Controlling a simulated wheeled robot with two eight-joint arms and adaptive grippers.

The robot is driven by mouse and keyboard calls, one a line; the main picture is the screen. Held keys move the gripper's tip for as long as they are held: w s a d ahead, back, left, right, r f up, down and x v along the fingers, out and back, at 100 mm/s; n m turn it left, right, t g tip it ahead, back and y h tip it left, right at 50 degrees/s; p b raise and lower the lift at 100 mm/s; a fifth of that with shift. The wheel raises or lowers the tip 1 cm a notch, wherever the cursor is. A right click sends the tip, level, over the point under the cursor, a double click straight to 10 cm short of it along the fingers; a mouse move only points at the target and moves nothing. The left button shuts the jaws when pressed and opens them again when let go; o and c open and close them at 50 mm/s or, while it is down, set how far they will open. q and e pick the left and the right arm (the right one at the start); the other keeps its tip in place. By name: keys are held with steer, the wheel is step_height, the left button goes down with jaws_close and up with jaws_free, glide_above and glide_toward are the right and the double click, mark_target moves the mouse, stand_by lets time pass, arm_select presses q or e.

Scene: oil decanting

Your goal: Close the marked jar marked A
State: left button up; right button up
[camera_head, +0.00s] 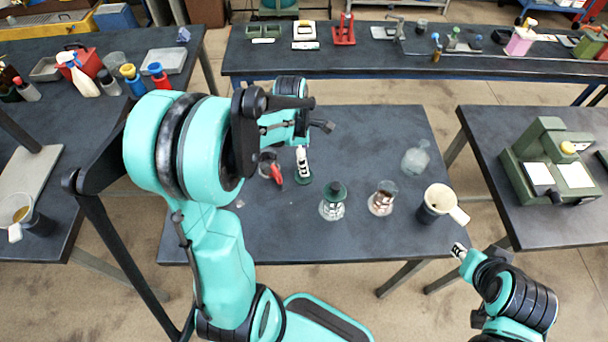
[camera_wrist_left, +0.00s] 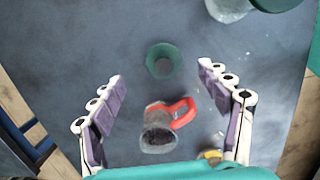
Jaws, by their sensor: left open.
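A clear jar (camera_head: 332,211) with a green lid stands on the middle table; its edge shows at the top right of the left wrist view (camera_wrist_left: 229,10). Another clear jar (camera_head: 382,200) with brownish contents and no green lid stands to its right. I cannot read a mark A on either. A small green round piece, like a lid or funnel (camera_wrist_left: 163,61), lies on the table, partly behind my left fingers in the head view. My left gripper (camera_wrist_left: 162,95) is open and empty above the table. My right gripper (camera_head: 459,249) is off the table's front right corner; its jaws are unclear.
A red-handled grey cup (camera_wrist_left: 158,138) stands near the green piece. A dark mug with a cream funnel (camera_head: 439,204) and a whitish glass bottle (camera_head: 415,158) stand at the right. A green machine (camera_head: 552,165) sits on the right table. The table's front is mostly clear.

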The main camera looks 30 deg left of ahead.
arm_select(q)
steer(key=shift+f, duration=0.85)
step_height(320, 180, down, 5)
steer(key=shift+s+d+f+b, duration=0.1)
steer(key=shift+s+f+b, duration=0.05)
steer(key=shift+b, duration=0.95)
steer(key=c, duration=1)
